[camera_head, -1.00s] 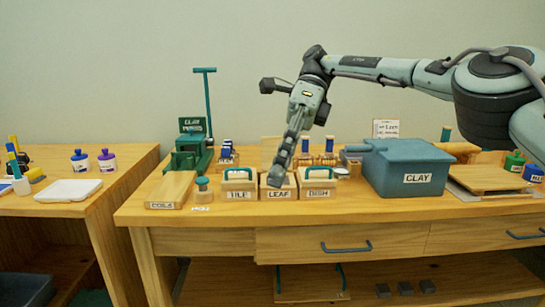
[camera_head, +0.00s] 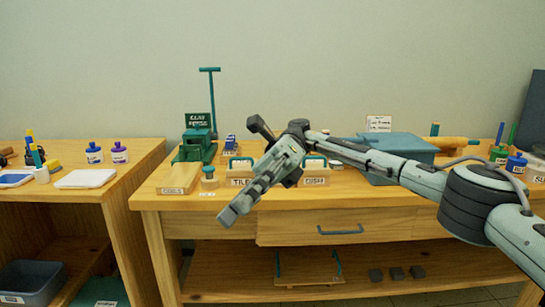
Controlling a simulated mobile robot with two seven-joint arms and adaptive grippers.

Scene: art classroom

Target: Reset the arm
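My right arm reaches in from the right edge, over the front of the workbench. Its gripper (camera_head: 232,212) points down and to the left, in front of the stamp blocks and above the bench's front edge. Its fingers overlap from this side, so whether they are open is unclear. Nothing shows hanging from them. The TILE block (camera_head: 240,183) stands just behind the fingers and the DISH block (camera_head: 314,182) to the right of the wrist. The LEAF block between them is mostly hidden by the gripper. My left gripper is not in view.
A blue clay box (camera_head: 398,143) is partly hidden behind my arm. A green clay press (camera_head: 195,146) with a tall handle stands at the back left. The COILS board (camera_head: 178,178) lies left of the blocks. A side table (camera_head: 125,170) holds paint bottles.

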